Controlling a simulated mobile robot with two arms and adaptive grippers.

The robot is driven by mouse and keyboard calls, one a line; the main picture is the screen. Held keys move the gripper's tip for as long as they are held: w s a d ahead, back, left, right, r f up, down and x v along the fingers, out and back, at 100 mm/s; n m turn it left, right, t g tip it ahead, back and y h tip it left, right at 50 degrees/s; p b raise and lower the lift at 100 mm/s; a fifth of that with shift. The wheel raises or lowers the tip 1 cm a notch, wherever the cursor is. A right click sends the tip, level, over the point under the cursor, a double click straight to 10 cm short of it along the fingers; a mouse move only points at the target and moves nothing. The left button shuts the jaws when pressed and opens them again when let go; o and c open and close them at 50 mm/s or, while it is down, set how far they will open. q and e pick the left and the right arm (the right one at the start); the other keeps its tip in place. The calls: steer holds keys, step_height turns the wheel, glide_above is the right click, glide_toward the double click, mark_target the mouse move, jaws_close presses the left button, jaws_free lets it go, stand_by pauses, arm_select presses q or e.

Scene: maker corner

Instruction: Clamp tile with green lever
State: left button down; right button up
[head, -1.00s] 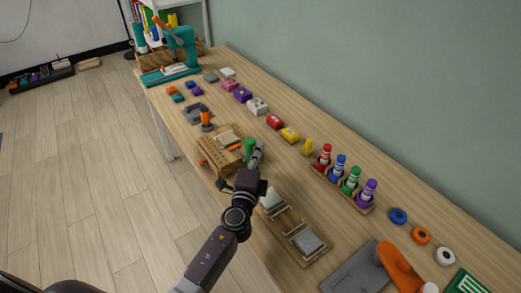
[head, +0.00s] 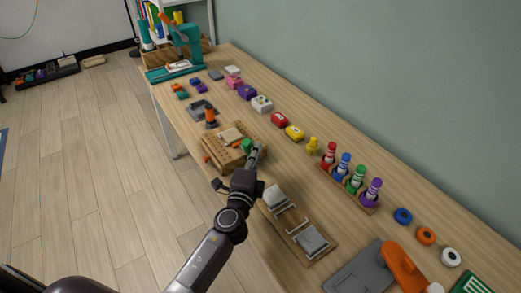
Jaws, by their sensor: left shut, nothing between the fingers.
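A wooden pegboard fixture (head: 222,157) full of holes stands at the near edge of the workbench. A pale tile (head: 231,135) lies on it. The green lever (head: 247,144) is at the fixture's right side, partly hidden by my left gripper. My left gripper (head: 256,152) is shut and empty, right beside the green lever. I cannot tell whether it touches it. My right gripper is not in view.
An orange-handled tool (head: 210,117) stands just behind the fixture. A wooden board with grey blocks (head: 312,241) lies to the right. Farther right are a rack of coloured bottles (head: 349,178) and a grey plate (head: 356,272). A yellow piece (head: 313,145) stands behind.

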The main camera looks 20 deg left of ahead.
mark_target(250, 152)
arm_select(q)
steer(key=shift+s+a+f+b, duration=0.4)
steer(key=shift+s+a+b, duration=0.1)
steer(key=shift+s+b, duration=0.1)
steer(key=shift+s+a+f+b, duration=0.35)
steer(key=shift+s+a+b, duration=0.15)
steer(key=shift+s, duration=0.1)
steer(key=shift+s+a+f+b, duration=0.55)
steer(key=shift+s+f+b, duration=0.2)
steer(key=shift+b, duration=0.2)
steer(key=shift+s, duration=0.1)
steer(key=s, duration=0.7)
steer(key=shift+d+f, duration=0.1)
steer(key=shift+d, duration=0.25)
steer(key=shift+s, duration=0.2)
